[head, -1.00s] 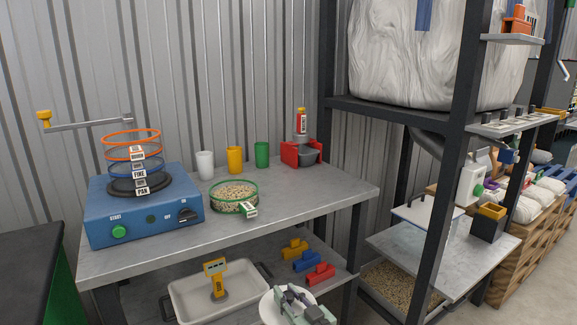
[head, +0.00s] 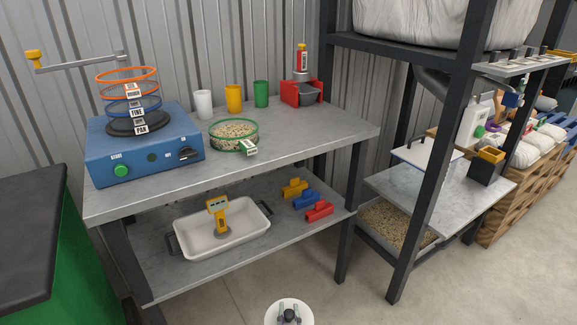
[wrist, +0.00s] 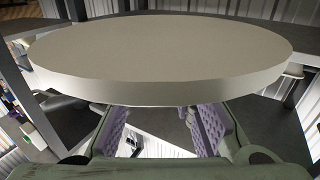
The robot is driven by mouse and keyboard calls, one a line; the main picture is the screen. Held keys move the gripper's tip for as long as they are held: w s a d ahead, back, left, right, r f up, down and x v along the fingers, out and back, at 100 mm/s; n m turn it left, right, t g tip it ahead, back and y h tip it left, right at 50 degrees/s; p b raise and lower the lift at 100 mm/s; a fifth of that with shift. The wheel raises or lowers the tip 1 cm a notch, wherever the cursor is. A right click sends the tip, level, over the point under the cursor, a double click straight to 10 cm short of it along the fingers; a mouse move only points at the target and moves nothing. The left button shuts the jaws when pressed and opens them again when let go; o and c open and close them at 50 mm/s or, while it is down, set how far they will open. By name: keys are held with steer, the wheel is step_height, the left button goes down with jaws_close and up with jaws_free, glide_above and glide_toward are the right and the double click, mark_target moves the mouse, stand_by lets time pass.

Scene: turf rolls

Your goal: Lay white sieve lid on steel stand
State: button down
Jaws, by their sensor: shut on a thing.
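The white sieve lid (head: 276,311) is a round disc at the bottom edge of the head view, in front of the steel-topped bench. It fills the upper part of the wrist view (wrist: 160,50), its flat face and rim showing. My gripper (head: 289,316) is at the lid and shut on it. In the wrist view its purple-padded fingers (wrist: 165,132) stand apart at the lid's near edge; the gripped part is hidden.
A blue sieve shaker (head: 145,150) with stacked rings, a green-rimmed sieve (head: 234,134) of grain and several cups stand on the bench (head: 300,135). Its lower shelf holds a white tray (head: 245,235) and coloured blocks. A dark post (head: 433,180) stands at right. Open floor lies in front.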

steer(key=shift+s+a+f+m+h, duration=0.15)
steer(key=shift+f+m+h, duration=0.15)
steer(key=shift+f+h, duration=0.3)
steer(key=shift+f, duration=0.1)
